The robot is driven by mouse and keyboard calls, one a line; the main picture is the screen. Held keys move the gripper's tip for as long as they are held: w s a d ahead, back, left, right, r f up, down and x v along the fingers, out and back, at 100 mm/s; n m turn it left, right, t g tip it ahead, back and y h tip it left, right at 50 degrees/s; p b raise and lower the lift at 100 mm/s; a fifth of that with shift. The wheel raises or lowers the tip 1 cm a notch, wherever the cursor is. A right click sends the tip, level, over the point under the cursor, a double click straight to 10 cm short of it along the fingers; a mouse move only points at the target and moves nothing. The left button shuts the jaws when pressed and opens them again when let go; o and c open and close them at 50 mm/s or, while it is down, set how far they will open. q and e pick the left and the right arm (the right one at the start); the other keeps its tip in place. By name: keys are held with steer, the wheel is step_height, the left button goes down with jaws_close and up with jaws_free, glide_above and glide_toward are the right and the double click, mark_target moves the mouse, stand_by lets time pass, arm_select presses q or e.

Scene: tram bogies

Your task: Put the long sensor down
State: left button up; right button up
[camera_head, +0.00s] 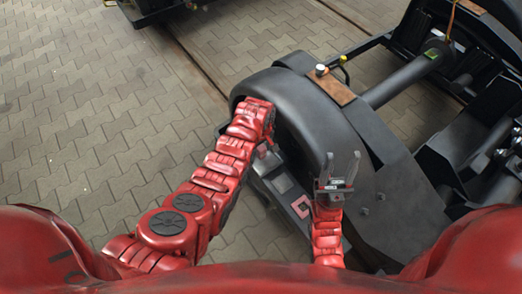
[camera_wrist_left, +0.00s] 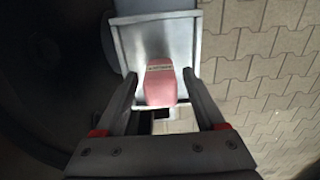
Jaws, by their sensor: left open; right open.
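In the left wrist view, a pinkish-red block with a pale label, perhaps the long sensor (camera_wrist_left: 160,88), lies over the near end of a grey metal tray (camera_wrist_left: 124,45). My left gripper (camera_wrist_left: 160,76) is open, one finger on each side of the block, with gaps visible. In the head view, my left gripper (camera_head: 265,150) is at the tray beside the dark bogie wheel cover, its fingers mostly hidden by my arm. The block is not clearly visible there. My right gripper (camera_head: 341,164) is open and empty, fingers pointing up, in front of the dark cover.
The dark curved cover (camera_head: 290,95) and bogie frame fill the right side. A grey axle (camera_head: 405,80) runs behind. Paved floor (camera_head: 80,120) is free on the left.

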mark_target(261, 147)
arm_select(q)
step_height(261, 147, up, 11)
steer(key=shift+r, duration=0.15)
stand_by(0.7)
